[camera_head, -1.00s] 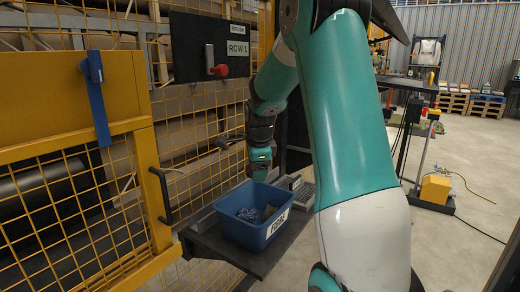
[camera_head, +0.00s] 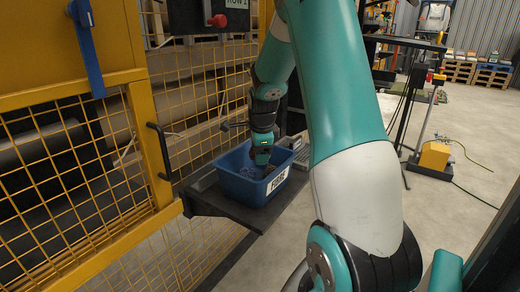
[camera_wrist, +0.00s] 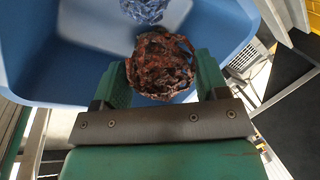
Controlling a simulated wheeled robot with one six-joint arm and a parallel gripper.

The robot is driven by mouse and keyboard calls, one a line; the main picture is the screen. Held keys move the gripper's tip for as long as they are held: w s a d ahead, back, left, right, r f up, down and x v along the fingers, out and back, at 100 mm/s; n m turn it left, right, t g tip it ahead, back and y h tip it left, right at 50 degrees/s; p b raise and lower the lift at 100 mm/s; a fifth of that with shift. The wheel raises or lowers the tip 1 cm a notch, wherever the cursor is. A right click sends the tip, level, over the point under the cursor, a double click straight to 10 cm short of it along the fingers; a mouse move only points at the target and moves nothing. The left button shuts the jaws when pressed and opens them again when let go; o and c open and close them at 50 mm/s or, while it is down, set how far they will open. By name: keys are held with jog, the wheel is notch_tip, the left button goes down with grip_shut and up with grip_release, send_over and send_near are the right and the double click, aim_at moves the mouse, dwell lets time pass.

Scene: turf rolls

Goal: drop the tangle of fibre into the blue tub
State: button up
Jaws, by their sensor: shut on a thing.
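The blue tub (camera_head: 238,188) stands on a dark shelf and has a white label reading FIBRE. My gripper (camera_head: 262,163) is low over the tub's opening, its tip below the far rim in the picture. In the wrist view, my gripper (camera_wrist: 160,78) is shut on a rounded reddish-brown and black tangle of fibre (camera_wrist: 160,62), one green finger on each side. The tub's blue wall and floor (camera_wrist: 65,65) show behind it. A blue-grey tangle (camera_wrist: 145,9) lies in the tub beyond the held one. Whether the held tangle touches the tub floor I cannot tell.
The dark shelf (camera_head: 225,210) juts out beside a yellow mesh gate (camera_head: 75,190) with a black handle (camera_head: 160,150). A grey slotted piece (camera_head: 300,158) lies to the tub's right. Open concrete floor and a yellow box (camera_head: 435,156) are at the right.

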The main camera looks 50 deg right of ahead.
jog(key=o, duration=1)
jog(key=shift+r, duration=0.1)
jog(key=p+v, duration=0.4)
jog(key=v, duration=1.3)
jog(key=shift+r, duration=0.15)
jog(key=shift+a, duration=0.1)
